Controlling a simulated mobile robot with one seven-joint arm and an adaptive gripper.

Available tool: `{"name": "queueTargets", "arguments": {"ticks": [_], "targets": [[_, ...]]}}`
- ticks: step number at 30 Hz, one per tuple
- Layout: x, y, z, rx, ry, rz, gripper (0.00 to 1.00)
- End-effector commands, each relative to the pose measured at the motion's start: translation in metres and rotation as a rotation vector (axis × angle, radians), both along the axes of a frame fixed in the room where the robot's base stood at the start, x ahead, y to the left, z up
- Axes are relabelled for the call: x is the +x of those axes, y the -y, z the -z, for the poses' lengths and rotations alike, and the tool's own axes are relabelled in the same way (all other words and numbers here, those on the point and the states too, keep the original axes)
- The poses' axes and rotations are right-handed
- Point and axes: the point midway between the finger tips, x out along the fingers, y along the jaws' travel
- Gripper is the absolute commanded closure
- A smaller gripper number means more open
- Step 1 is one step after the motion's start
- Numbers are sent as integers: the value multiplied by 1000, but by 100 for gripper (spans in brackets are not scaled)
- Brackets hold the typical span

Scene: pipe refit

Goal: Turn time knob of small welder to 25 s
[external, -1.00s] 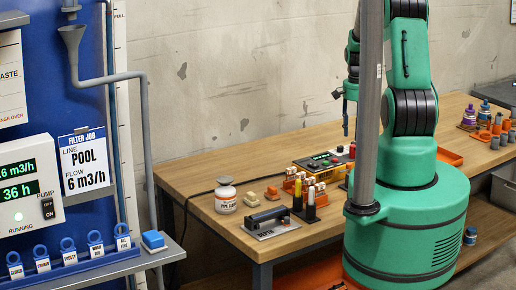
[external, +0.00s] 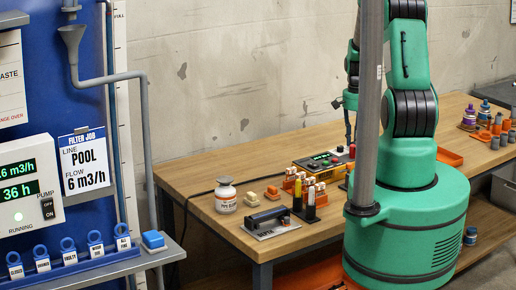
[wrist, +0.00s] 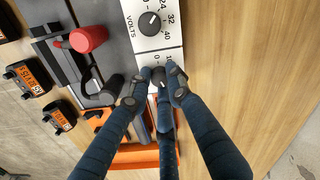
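In the wrist view, a white panel (wrist: 153,41) carries a black dial marked VOLTS (wrist: 150,22), with 24, 32 and 40 around it. Below it is a second black knob (wrist: 158,76), partly hidden, with a 10 beside it; its name and full scale are covered. My gripper (wrist: 157,86) has its dark jointed fingertips on either side of this lower knob. Whether they touch it is too close to tell. In the external view, my gripper (external: 349,136) points down near the right end of the yellow-and-black unit (external: 318,162), partly hidden by the grey pole.
A red handle or cap (wrist: 88,38) stands left of the panel, near black brackets. An orange tray (wrist: 145,158) lies below. Bare wood is free at right.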

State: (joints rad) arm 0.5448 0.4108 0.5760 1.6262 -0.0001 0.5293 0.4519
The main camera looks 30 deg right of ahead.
Motion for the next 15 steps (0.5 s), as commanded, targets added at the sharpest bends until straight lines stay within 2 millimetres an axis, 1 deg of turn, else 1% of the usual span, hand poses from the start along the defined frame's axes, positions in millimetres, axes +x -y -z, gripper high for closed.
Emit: {"name": "queueTargets", "arguments": {"ticks": [10,15], "targets": [[1,0,0,0,1,-90,100],[1,1,0,-1,2,-96,100]]}}
